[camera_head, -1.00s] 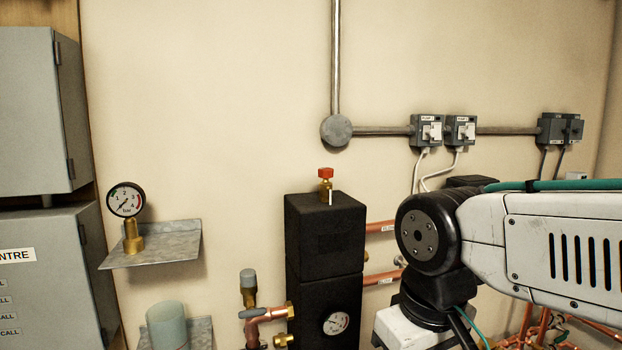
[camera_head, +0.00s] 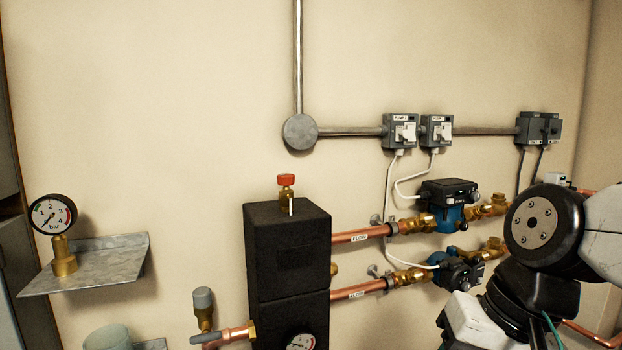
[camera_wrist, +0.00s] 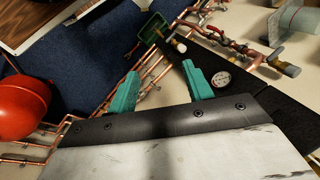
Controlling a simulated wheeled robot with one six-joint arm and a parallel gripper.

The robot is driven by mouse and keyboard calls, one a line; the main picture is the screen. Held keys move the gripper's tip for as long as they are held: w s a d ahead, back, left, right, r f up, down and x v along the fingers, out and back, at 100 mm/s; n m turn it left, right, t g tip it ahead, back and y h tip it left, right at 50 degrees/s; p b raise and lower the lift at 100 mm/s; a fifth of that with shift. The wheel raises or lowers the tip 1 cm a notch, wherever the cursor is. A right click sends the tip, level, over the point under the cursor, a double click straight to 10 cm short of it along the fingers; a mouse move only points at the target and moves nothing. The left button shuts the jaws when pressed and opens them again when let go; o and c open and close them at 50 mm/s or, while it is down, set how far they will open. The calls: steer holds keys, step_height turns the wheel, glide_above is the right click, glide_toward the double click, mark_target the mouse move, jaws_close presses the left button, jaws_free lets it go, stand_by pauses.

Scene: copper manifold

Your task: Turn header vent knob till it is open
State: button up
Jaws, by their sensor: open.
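The header vent has a red knob (camera_head: 286,180) on a small brass body (camera_head: 287,201). It stands upright on top of the black insulated header (camera_head: 287,255) in the head view. My gripper (camera_wrist: 160,85) shows in the wrist view as two teal fingers set wide apart with nothing between them. The gripper itself is out of the head view, where my arm is at the right, well apart from the knob. The red knob cannot be made out in the wrist view. Whether the vent is open or closed cannot be told.
Copper flow pipes (camera_head: 358,235) and blue pumps (camera_head: 449,217) lie right of the header. A pressure gauge (camera_head: 54,214) stands on a metal shelf (camera_head: 95,270) at left. Switch boxes (camera_head: 402,130) are on the wall. Space above the knob is clear.

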steer(key=w+a+r+m+t+y, duration=0.1)
steer(key=w+a+r+m+y, duration=0.45)
steer(key=a, duration=0.25)
steer(key=m+t+y, duration=0.5)
steer(key=m+t, duration=0.4)
steer(key=m, duration=0.8)
glide_toward(293, 180)
steer(key=x, duration=0.4)
steer(key=shift+a+m, duration=0.1)
steer(key=shift+m, duration=0.25)
steer(key=x, duration=0.7)
steer(key=shift+w+a+f, duration=0.1)
steer(key=shift+w+a, duration=0.05)
steer(key=shift+w, duration=0.05)
steer(key=c, duration=1)
